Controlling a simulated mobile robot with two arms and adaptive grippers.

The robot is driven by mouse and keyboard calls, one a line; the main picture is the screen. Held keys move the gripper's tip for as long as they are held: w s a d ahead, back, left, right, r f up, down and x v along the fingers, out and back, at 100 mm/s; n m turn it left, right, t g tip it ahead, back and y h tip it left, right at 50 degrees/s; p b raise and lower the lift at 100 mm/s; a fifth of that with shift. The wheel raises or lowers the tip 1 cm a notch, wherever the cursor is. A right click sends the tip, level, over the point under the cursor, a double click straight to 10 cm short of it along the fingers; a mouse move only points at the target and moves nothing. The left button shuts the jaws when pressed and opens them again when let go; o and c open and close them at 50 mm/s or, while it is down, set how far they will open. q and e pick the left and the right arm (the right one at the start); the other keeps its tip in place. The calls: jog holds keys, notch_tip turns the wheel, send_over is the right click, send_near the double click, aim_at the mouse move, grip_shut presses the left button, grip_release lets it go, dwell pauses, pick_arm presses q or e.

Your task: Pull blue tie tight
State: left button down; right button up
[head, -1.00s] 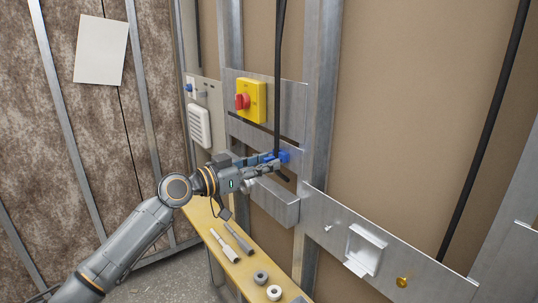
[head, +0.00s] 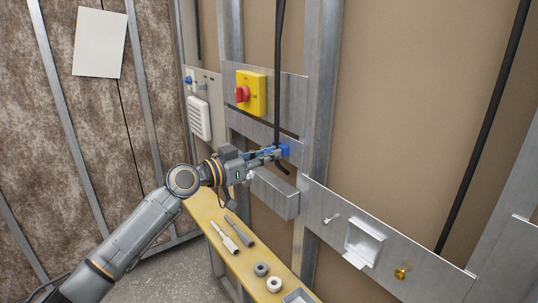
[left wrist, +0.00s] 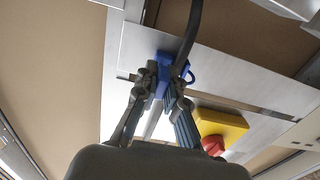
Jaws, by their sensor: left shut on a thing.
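The blue tie (head: 284,150) sits on the metal plate where the black cable (head: 278,80) hangs down. In the left wrist view the tie (left wrist: 164,68) shows as a blue block with a small loop (left wrist: 190,76) at its right, beside the cable (left wrist: 190,35). My left gripper (head: 276,154) reaches in from the left and is shut on the blue tie. In the left wrist view its fingertips (left wrist: 160,88) are at the tie's near end. The part between the fingers is mostly hidden. My right gripper is in neither view.
A white bracket (head: 364,243) is at the right.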

pick_arm(q)
jog(key=b+v, duration=0.1)
jog(key=v, duration=0.3)
jog(key=c, duration=1.4)
grip_release()
jog(key=shift+a, duration=0.15)
jog(key=shift+s+a, duration=0.1)
jog(key=shift+a, duration=0.05)
jog(key=v, duration=1.2)
